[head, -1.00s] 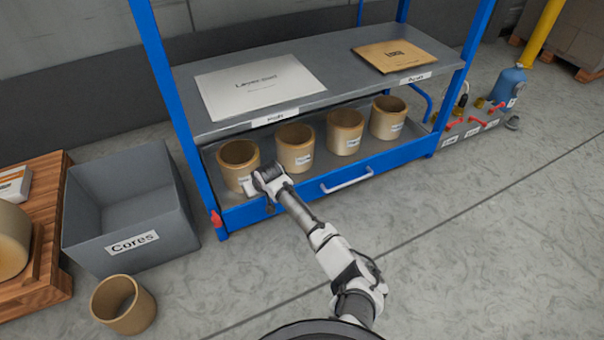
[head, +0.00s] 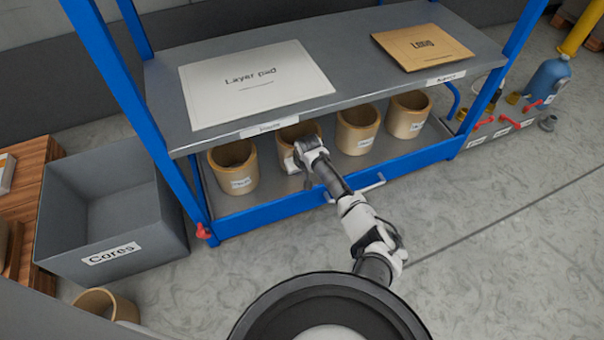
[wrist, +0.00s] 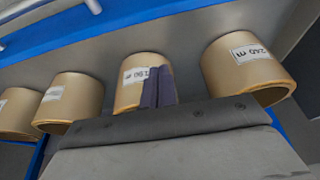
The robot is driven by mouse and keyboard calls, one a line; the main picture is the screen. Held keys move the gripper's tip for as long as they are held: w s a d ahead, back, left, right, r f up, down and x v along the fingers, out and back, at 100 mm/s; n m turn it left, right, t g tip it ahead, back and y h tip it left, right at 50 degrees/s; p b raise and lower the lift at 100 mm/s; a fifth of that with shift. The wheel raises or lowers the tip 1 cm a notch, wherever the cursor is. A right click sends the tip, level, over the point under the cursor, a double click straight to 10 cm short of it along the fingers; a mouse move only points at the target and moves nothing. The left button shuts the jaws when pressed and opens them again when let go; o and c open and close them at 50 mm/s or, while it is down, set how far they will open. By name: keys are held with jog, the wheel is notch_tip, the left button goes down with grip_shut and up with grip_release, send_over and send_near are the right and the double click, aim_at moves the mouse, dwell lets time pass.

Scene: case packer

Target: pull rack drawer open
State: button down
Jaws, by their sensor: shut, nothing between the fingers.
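The rack drawer (head: 262,222) is the low grey tray with a blue front, at the bottom of the blue rack. Its front lies about level with the rack posts. Its pale handle (head: 373,188) is at the middle of the front, partly hidden by my arm. In the wrist view the blue front (wrist: 150,25) runs along the top, with a pale handle bar (wrist: 32,18) at the upper left. My gripper (wrist: 158,88) is shut and empty, in front of a labelled core. In the head view my gripper (head: 300,163) is left of the handle, apart from it.
Several tan cores stand in the drawer, including the leftmost (head: 233,167). A layer pad (head: 255,82) and a brown card (head: 422,50) lie on the shelf (head: 350,75) above. A grey Cores bin (head: 105,200) stands left; a loose core (head: 105,304) is on the floor.

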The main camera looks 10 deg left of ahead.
jog(key=b+x, duration=0.4)
jog(key=x, duration=0.5)
jog(key=shift+s+d+p, duration=0.45)
jog(key=shift+s+d, duration=0.15)
jog(key=shift+s, duration=0.2)
jog(key=shift+s+d+p, duration=0.45)
jog(key=shift+s+d, duration=0.15)
jog(key=shift+s, duration=0.2)
jog(key=shift+r, duration=0.1)
